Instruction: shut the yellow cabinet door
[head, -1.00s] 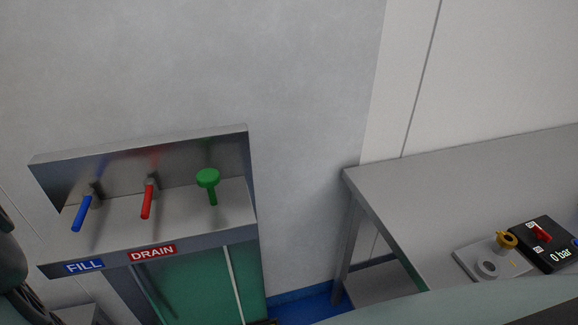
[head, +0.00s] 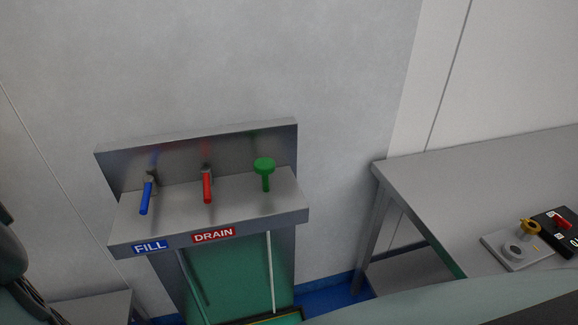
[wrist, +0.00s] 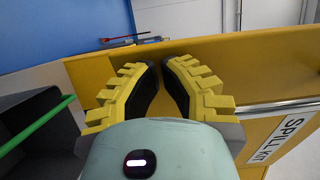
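The yellow cabinet shows only in the wrist view, as a broad yellow panel (wrist: 250,62) running across behind my fingers. Its face at right carries a "SPILL KIT" label (wrist: 291,143) and a pale metal bar (wrist: 285,105). I cannot tell which part is the door or how far it stands open. My gripper (wrist: 160,66) has ribbed yellow fingers with dark pads, tips drawn almost together, and nothing visible between them. The tips are in front of the yellow panel; whether they touch it is unclear. The head view shows neither the cabinet nor my gripper.
In the head view, a steel valve station (head: 208,240) has blue, red and green handles. A grey table (head: 440,195) at right bears a small fitting and a black gauge box. In the wrist view, a dark bin-like shape with a green bar (wrist: 36,124) is at left.

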